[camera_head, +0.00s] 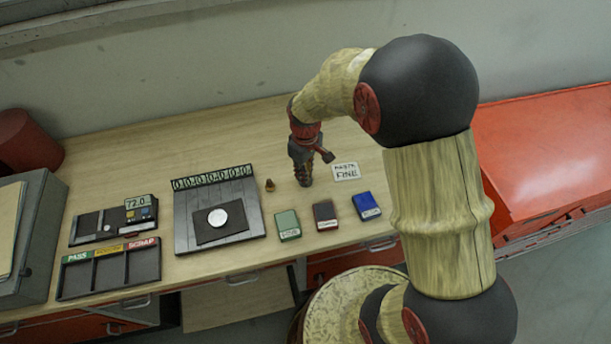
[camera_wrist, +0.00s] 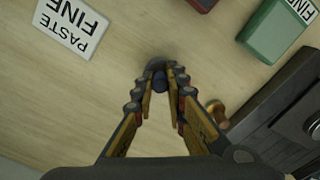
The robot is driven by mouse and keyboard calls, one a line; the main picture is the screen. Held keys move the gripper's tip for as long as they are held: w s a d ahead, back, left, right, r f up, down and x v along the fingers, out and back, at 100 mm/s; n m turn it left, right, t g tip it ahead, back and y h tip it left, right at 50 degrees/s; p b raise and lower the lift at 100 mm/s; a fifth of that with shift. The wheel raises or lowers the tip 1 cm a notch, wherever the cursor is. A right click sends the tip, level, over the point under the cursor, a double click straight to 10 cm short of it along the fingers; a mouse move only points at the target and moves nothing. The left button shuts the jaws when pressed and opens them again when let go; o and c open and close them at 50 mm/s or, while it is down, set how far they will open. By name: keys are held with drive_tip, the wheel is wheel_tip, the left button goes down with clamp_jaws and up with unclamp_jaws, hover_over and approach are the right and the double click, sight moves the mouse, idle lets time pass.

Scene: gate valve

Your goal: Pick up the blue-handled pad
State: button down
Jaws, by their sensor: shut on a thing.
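My gripper (camera_head: 305,180) points down over the wooden bench, left of the white paste card, in the head view.
A paste card (camera_head: 345,171), a green box (camera_head: 288,225), a dark red box (camera_head: 325,215) and a blue box (camera_head: 366,206) lie nearby. A small brass piece (camera_head: 270,185) stands left of my gripper. A black stand (camera_head: 185,222) and sorting tray (camera_head: 75,280) are further left.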

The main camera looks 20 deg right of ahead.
drive_tip(key=shift+r, duration=0.45)
wheel_tip(320, 180, up, 2)
drive_tip(key=shift+w+r, duration=0.1)
drive_tip(key=shift+r, duration=0.05)
drive_tip(key=s+r+p, duration=0.2)
drive_tip(key=s+r, duration=0.7)
drive_tip(key=s, duration=0.5)
drive_tip(key=shift+r, duration=0.4)
drive_tip(key=shift+s, duration=0.1)
drive_tip(key=c, duration=2.3)
unclamp_jaws()
clamp_jaws()
